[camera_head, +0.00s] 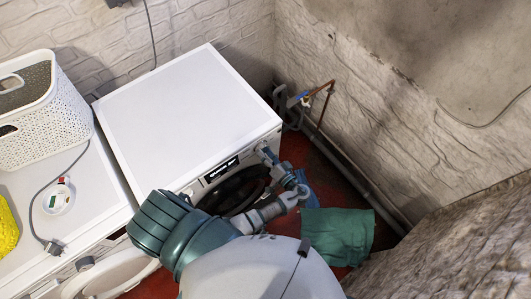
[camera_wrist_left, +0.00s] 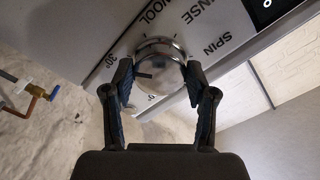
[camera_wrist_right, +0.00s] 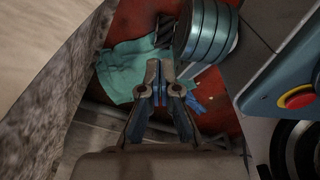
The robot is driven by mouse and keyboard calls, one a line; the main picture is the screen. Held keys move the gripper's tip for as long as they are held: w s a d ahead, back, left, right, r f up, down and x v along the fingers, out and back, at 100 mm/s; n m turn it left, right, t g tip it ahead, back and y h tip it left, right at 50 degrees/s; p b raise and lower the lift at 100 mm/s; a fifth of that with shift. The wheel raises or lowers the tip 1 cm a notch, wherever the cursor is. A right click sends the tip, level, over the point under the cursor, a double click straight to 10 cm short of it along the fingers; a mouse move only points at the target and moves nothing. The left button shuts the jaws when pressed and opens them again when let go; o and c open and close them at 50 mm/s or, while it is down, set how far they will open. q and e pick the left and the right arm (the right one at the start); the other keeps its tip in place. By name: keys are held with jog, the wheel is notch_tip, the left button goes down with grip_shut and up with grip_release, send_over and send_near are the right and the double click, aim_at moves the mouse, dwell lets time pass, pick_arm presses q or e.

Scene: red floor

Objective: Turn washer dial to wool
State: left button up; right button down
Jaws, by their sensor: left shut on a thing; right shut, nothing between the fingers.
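The white washer (camera_head: 190,110) stands in the middle of the head view. Its round silver dial (camera_wrist_left: 160,62) shows in the left wrist view, on a panel printed WOOL, RINSE, SPIN and a temperature label. A dark mark on the dial points left, towards the temperature-label side rather than straight at WOOL. My left gripper (camera_wrist_left: 160,80) is shut on the dial, one finger on each side. In the head view my left gripper (camera_head: 268,158) is at the panel's right end and hides the dial. My right gripper (camera_wrist_right: 160,70) is shut and empty, above the floor.
A white basket (camera_head: 50,125) stands on the white appliance (camera_head: 95,195) at left, whose round door (camera_head: 110,275) hangs open. A green cloth (camera_head: 338,235) lies on the red floor. Pipes (camera_head: 345,170) run along the right wall. A red button (camera_wrist_right: 298,97) shows on my body.

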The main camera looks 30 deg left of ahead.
pick_arm(q)
jog(key=m+p, duration=0.1)
jog(key=m, duration=0.3)
jog(key=m+p, duration=0.1)
jog(key=m, duration=0.2)
jog(key=shift+w+r+p, duration=0.15)
jog(key=shift+r+p, duration=0.2)
jog(key=shift+m+p, duration=0.6)
jog(key=shift+m, duration=1.1)
pick_arm(e)
jog(key=s+d, duration=0.1)
jog(key=s, duration=0.6)
jog(key=shift+s+d+r, duration=0.15)
jog(key=shift+s+d, duration=0.05)
jog(key=shift+d, duration=0.2)
pick_arm(q)
jog(key=shift+f, duration=0.1)
jog(key=o, duration=1.1)
jog(key=shift+c, duration=0.2)
jog(key=shift+o, duration=0.6)
jog(key=shift+f, duration=0.15)
pick_arm(e)
jog(key=shift+w+g, duration=0.1)
jog(key=shift+g, duration=0.2)
